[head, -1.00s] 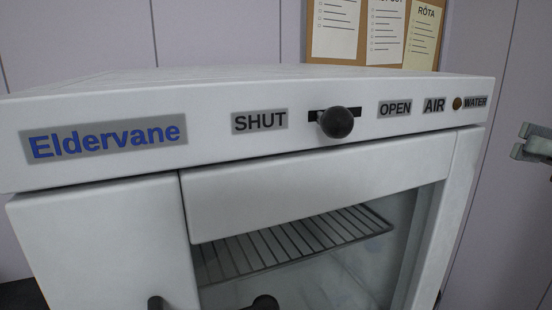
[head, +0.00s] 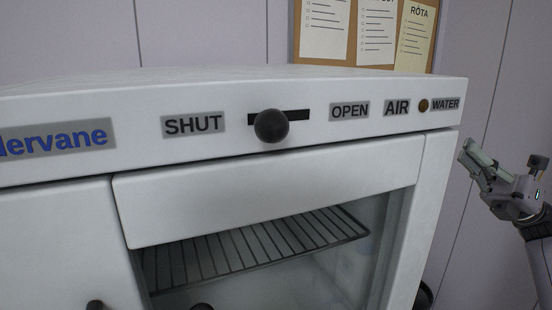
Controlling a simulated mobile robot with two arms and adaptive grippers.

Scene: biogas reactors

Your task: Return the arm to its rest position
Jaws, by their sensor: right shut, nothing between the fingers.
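My right gripper (head: 470,160) is at the right edge of the head view, beside the white cabinet (head: 220,84) and apart from it. Its fingers are shut and empty, pointing up and to the left. My right arm (head: 540,240) runs down from it out of the picture. My left gripper is not in view.
The cabinet has a round black knob (head: 271,126) on a slot between the SHUT and OPEN labels, left of the slot's middle as seen here. Behind the glass is a wire shelf (head: 250,245). A notice board (head: 365,62) hangs behind. Bare wall shows around my right gripper.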

